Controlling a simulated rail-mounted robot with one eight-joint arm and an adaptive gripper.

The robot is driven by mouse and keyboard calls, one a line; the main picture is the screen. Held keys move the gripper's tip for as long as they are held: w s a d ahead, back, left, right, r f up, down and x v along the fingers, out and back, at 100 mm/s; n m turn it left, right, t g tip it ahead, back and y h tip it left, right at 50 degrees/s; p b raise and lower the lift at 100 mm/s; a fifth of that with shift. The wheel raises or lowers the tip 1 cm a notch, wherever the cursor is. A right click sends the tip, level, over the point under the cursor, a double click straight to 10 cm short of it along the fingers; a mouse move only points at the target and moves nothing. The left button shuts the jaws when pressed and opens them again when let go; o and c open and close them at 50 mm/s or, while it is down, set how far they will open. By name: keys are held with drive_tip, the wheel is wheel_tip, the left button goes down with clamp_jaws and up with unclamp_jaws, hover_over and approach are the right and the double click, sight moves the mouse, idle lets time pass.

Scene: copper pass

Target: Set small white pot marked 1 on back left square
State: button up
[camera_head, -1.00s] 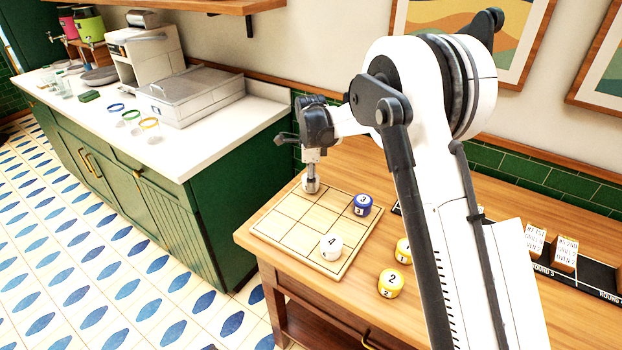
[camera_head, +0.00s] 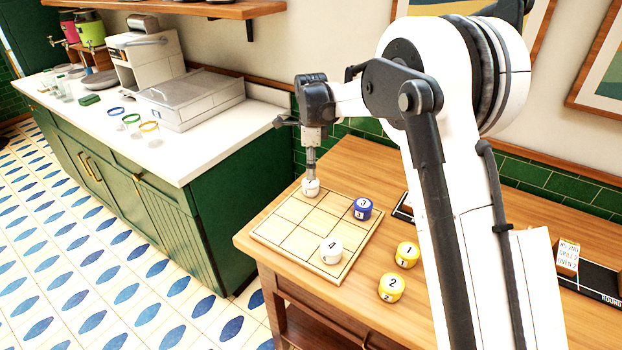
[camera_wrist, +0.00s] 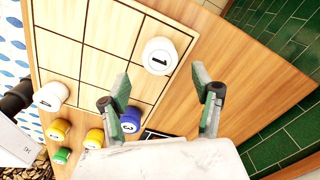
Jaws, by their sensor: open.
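The small white pot marked 1 (camera_head: 310,187) stands upright on the far corner square of the wooden grid board (camera_head: 290,238). In the wrist view the pot (camera_wrist: 158,57) shows its number and sits in a corner square near the board's edge. My gripper (camera_head: 310,174) is above the pot with nothing in it. In the wrist view its two fingers (camera_wrist: 166,100) are spread apart, and the pot is seen beyond them, outside their grip.
A blue pot 3 (camera_head: 362,208) and a white pot 4 (camera_head: 331,250) stand on other squares. Yellow pots 1 (camera_head: 407,254) and 2 (camera_head: 391,287) stand on the table right of the board. A dark rack with cards (camera_head: 567,258) lies further right. Several squares are empty.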

drive_tip(key=s+d+r+n+t, duration=0.1)
drive_tip(key=s+d+r+n, duration=0.2)
drive_tip(key=r, duration=0.4)
drive_tip(key=s+d+r+n+t, duration=0.1)
drive_tip(key=s+d+r, duration=0.3)
drive_tip(key=r, duration=0.3)
drive_tip(key=s+d+r+n+t, duration=0.1)
drive_tip(key=s+d+r+n, duration=0.15)
drive_tip(key=s, duration=0.35)
drive_tip(key=s+d+r+n, duration=0.2)
drive_tip(key=s+d, duration=0.2)
drive_tip(key=s, duration=0.1)
drive_tip(key=s+d+f+n+t, duration=0.2)
drive_tip(key=s+d+n, duration=0.2)
drive_tip(key=s, duration=0.7)
drive_tip(key=s+d+f+n+t, duration=0.2)
drive_tip(key=s+d+f+n, duration=0.1)
drive_tip(key=s, duration=0.9)
drive_tip(key=shift+d+f+n, duration=0.3)
drive_tip(key=shift+d+n, duration=0.6)
drive_tip(key=shift+n, duration=0.15)
drive_tip(key=shift+f, duration=0.1)
wheel_tip(320, 180, down, 3)
drive_tip(key=b, duration=0.3)
